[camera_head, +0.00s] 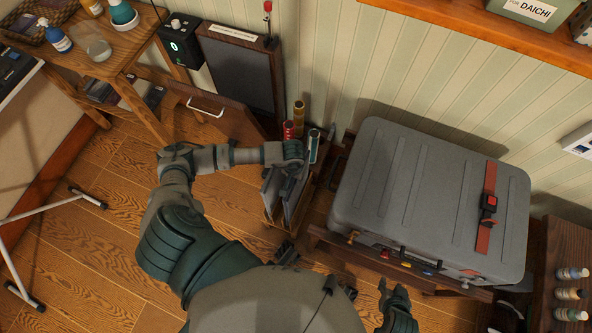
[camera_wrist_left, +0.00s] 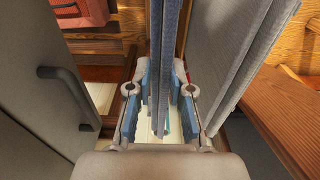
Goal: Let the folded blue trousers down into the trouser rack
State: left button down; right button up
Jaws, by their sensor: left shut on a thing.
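The folded blue trousers (camera_wrist_left: 165,60) hang as a narrow upright blue-grey strip between the fingers of my left gripper (camera_wrist_left: 160,104) in the left wrist view. Both fingers are closed in on the cloth. In the head view my left gripper (camera_head: 290,180) is over the narrow wooden trouser rack (camera_head: 270,217), beside the suitcase. Other grey cloth (camera_wrist_left: 236,60) hangs just right of the trousers in the wrist view. The trousers' lower end is hidden, so I cannot tell whether it touches the rack. My right gripper (camera_head: 394,288) is empty, fingers apart, near the bottom.
A large grey suitcase (camera_head: 430,200) with a red strap stands right of the rack. Rolled tubes (camera_head: 299,115) stand behind it.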

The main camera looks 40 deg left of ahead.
pick_arm(q)
jog(key=shift+d, duration=0.2)
pick_arm(e)
jog(key=shift+w+r, duration=0.1)
jog(key=shift+w, duration=0.25)
jog(key=shift+d, duration=0.1)
pick_arm(q)
jog(key=c, duration=1.1)
grip_release()
jog(key=shift+o, duration=0.6)
jog(key=shift+a, duration=0.1)
jog(key=shift+f, duration=0.1)
notch_tip(320, 180, up, 12)
jog(key=shift+s, duration=0.25)
